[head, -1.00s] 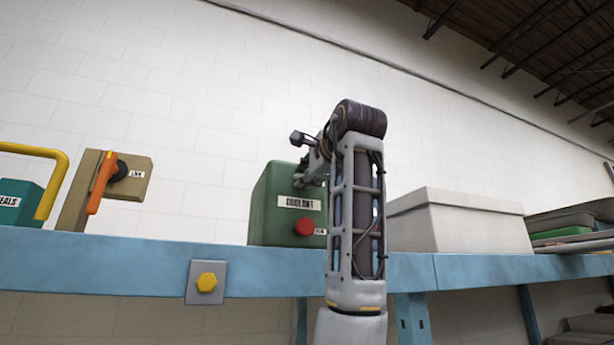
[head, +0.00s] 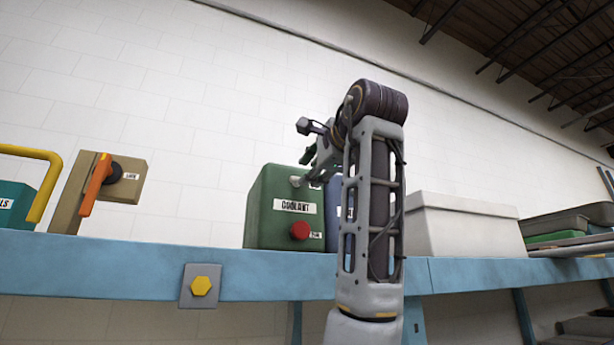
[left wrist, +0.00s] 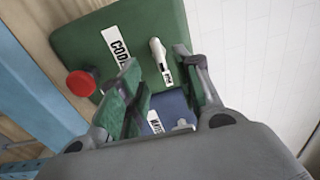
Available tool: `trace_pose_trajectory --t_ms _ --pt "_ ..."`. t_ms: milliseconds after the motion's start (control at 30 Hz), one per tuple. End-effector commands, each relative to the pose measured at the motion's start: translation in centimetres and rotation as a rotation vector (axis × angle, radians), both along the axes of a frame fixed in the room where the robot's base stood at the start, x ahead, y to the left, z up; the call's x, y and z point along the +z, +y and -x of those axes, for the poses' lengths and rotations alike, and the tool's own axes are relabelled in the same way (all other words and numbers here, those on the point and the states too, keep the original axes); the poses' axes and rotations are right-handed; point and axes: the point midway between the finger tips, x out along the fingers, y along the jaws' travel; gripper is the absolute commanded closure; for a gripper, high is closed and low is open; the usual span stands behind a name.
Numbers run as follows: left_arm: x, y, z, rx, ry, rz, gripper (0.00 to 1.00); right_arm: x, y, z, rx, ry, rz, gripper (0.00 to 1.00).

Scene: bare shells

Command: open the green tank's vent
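The green tank (head: 268,230) stands on the blue shelf with a COOLANT label and a red knob (head: 300,230) on its front. A small white lever (head: 296,181) shows near its top; it also shows in the left wrist view (left wrist: 157,50), beside a small label too blurred to read. My left gripper (head: 313,165) is at the tank's upper right in the head view. In the left wrist view my left gripper (left wrist: 156,62) is open, its green-padded fingers apart with the lever in line between their tips. I cannot tell whether they touch it. My right gripper is in neither view.
A blue tank (left wrist: 172,112) stands close beside the green one, partly hidden by my arm. A tan block with an orange handle (head: 97,183) and a teal box (head: 14,205) with a yellow bar are at left. A pale bin (head: 465,225) is at right.

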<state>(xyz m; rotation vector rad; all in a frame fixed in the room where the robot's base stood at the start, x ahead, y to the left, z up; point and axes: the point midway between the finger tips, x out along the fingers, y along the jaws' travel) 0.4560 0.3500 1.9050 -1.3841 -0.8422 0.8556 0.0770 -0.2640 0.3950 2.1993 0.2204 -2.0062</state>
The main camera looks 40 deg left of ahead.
Motion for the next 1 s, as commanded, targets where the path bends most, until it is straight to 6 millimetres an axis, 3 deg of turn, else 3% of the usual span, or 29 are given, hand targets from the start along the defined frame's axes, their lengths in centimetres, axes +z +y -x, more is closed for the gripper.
trace_pose_trajectory --t_ms 200,433,1000 --pt "0.0 -3.0 1.5 -0.002 0.0 -0.001 0.66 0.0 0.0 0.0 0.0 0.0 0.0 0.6" --pt "0.0 -5.1 2.6 -0.001 0.0 0.001 0.66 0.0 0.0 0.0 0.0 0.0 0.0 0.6" --pt "-0.1 -5.7 2.9 -0.001 0.001 0.0 0.66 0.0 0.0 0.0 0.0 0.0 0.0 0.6"
